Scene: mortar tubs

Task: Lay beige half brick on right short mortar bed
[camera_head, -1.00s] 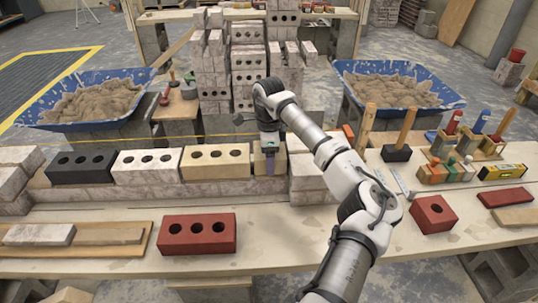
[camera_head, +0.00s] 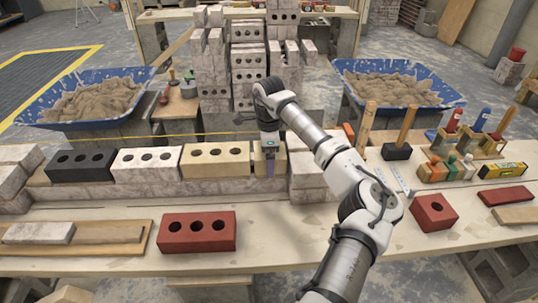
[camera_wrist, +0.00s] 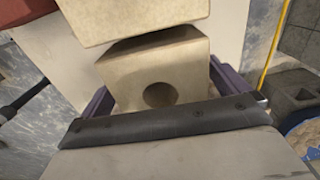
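The beige half brick (camera_wrist: 185,65) has one round hole and shows in the wrist view between the two purple fingers of my gripper (camera_wrist: 165,92). The fingers lie close along its two sides, and it looks held. In the head view my gripper (camera_head: 270,163) points down at the right end of the brick row, one finger in front of the half brick (camera_head: 257,166). The half brick stands beside the full beige brick (camera_head: 215,172), with a narrow gap between them. The mortar bed beneath it is hidden by the brick and finger.
The row continues left with a white brick (camera_head: 146,173) and a black brick (camera_head: 80,175). Pale stacked bricks (camera_head: 307,180) stand close on the right. A red brick (camera_head: 196,241) lies on the bench in front. Blue mortar tubs (camera_head: 50,121) stand behind.

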